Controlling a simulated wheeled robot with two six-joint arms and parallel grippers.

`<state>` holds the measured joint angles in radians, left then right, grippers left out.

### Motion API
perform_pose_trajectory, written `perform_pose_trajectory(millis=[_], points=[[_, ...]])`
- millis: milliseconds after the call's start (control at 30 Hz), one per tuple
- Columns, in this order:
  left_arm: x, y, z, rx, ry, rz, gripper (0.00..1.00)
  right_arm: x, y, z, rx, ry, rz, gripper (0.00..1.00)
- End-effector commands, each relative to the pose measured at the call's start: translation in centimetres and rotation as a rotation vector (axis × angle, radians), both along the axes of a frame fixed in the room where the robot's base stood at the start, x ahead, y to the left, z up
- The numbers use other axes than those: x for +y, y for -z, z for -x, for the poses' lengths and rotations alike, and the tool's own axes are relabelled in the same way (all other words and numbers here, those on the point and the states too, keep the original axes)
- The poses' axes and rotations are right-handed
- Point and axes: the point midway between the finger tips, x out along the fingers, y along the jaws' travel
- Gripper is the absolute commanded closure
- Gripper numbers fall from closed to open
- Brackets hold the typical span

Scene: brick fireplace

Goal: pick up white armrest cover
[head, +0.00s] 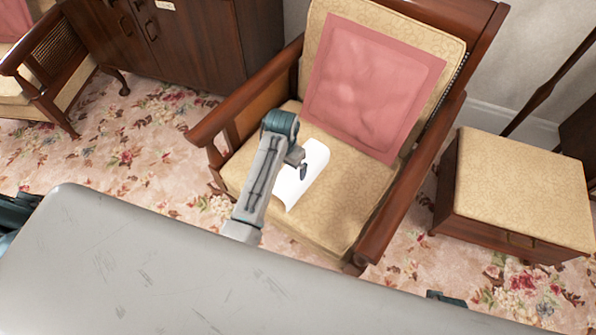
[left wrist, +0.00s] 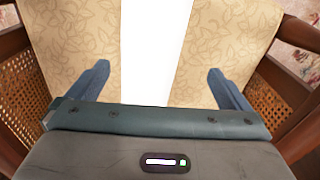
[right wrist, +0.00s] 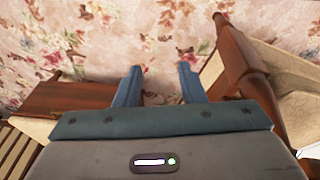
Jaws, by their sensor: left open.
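The white armrest cover (head: 308,176) lies on the seat cushion of the wooden armchair, partly hidden behind my left arm. My left gripper (head: 300,168) is over it in the head view. In the left wrist view the white cover (left wrist: 155,50) shows as a pale strip running between the two spread fingers. The left gripper (left wrist: 160,88) is open and empty, with patterned cushion on both sides of the strip. My right gripper (right wrist: 160,85) shows two spread fingers above the carpet, with nothing between them.
The armchair's wooden arms (head: 415,180) flank the seat, and a pink cushion (head: 370,85) leans on its backrest. A padded stool (head: 520,190) stands to the right. A dark cabinet (head: 190,45) is behind on the left. Floral carpet (head: 130,150) lies open at left.

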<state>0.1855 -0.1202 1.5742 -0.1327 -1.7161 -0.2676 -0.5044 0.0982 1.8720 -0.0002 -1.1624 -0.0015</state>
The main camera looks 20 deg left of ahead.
Motion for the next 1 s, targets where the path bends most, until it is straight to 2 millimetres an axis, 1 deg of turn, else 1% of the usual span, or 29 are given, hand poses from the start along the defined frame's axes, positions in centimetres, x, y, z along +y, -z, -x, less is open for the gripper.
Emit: perform_pose_trajectory(millis=[33, 100, 200, 267, 367, 500, 600, 767, 867, 1000], points=[[-0.7, -0.4, -1.2, 0.008, 0.014, 0.005, 0.00, 0.0, 0.7, 0.2, 0.005, 0.001, 0.000, 0.64], [-1.6, -0.8, -2.4, 0.023, 0.036, 0.008, 0.00, -0.1, 1.6, 0.4, 0.010, 0.002, -0.001, 0.64], [-2.4, -1.3, -3.6, 0.036, 0.058, 0.010, 0.00, -0.1, 2.5, 0.6, 0.014, 0.003, -0.002, 0.64], [-2.6, -1.1, -3.9, 0.043, 0.066, 0.011, 0.00, -0.1, 2.7, 0.6, 0.015, 0.003, -0.002, 0.64], [-2.7, 0.1, -4.1, 0.049, 0.071, 0.010, 0.00, -0.1, 2.5, 0.5, 0.011, 0.003, -0.002, 0.64], [-2.7, 2.4, -4.1, 0.048, 0.071, 0.010, 0.00, 0.0, 1.5, 0.2, 0.004, 0.001, -0.001, 0.64], [-2.7, 3.6, -4.1, 0.046, 0.070, 0.011, 0.00, 0.0, 1.0, 0.1, 0.000, 0.000, 0.000, 0.64], [-2.7, 4.6, -4.1, 0.045, 0.070, 0.011, 0.00, 0.0, 0.5, 0.0, -0.002, 0.000, 0.000, 0.64], [-2.7, 6.0, -4.2, 0.046, 0.070, 0.011, 0.00, 0.1, 0.1, -0.2, -0.006, -0.001, 0.001, 0.64], [-2.6, 8.2, -4.3, 0.046, 0.070, 0.011, 0.00, 0.2, -0.9, -0.4, -0.013, -0.003, 0.001, 0.64]])
